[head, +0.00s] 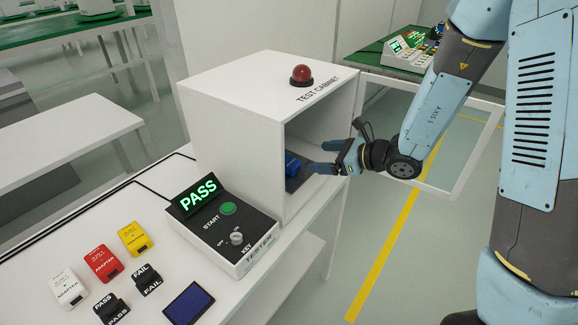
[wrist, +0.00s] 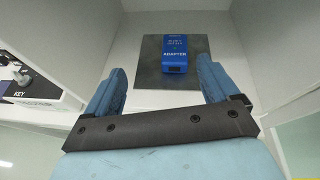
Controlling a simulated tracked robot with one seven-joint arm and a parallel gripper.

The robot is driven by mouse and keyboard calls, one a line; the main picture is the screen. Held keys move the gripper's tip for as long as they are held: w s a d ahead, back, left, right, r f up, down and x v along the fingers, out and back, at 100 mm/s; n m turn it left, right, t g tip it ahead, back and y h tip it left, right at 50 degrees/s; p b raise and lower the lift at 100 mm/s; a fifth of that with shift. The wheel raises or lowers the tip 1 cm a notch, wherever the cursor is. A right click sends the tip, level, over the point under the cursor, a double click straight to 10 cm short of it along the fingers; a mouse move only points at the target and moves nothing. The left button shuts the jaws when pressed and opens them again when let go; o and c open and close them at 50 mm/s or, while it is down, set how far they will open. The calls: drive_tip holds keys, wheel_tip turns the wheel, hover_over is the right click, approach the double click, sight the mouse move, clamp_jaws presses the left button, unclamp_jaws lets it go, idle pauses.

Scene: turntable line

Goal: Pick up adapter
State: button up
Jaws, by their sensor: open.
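A blue adapter (wrist: 175,53) lies on a dark grey pad (wrist: 147,73) on the floor of the test cabinet. In the head view the adapter (head: 292,166) is partly hidden by the cabinet's side wall. My gripper (wrist: 161,80) is open and empty, with the adapter ahead of it and roughly between the lines of its two fingers. In the head view my gripper (head: 322,157) reaches into the open side of the white test cabinet (head: 235,120). The fingers do not appear to touch the adapter.
The tester (head: 222,222) beside the cabinet shows a green PASS. White, red (head: 97,259) and yellow (head: 134,239) adapters, PASS and FAIL blocks and a dark blue panel (head: 189,305) lie on the table. The cabinet's door frame (head: 482,140) stands open. Cabinet walls flank my gripper.

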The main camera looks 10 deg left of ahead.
sight(293, 164)
drive_tip(key=w+a+f, duration=0.1)
drive_tip(key=a+f, duration=0.1)
drive_tip(key=w+a+f+m, duration=0.1)
drive_tip(key=w+a+f, duration=0.1)
drive_tip(key=a, duration=0.1)
drive_tip(key=w+a+f+m+t, duration=0.1)
drive_tip(key=a+f, duration=0.1)
drive_tip(key=f, duration=0.1)
drive_tip(key=shift+w+a+h, duration=0.3)
drive_tip(key=shift+w, duration=0.05)
drive_tip(key=shift+f+x, duration=0.2)
drive_tip(key=shift+x, duration=1.05)
drive_tip(key=shift+f+x, duration=0.15)
drive_tip(key=shift+x, duration=1.15)
drive_tip(key=shift+s+d, duration=0.1)
drive_tip(key=shift+s, duration=0.05)
drive_tip(key=shift+c, duration=0.3)
drive_tip(key=c, duration=1.1)
drive_tip(key=shift+c, duration=0.2)
drive_tip(key=shift+r, duration=0.1)
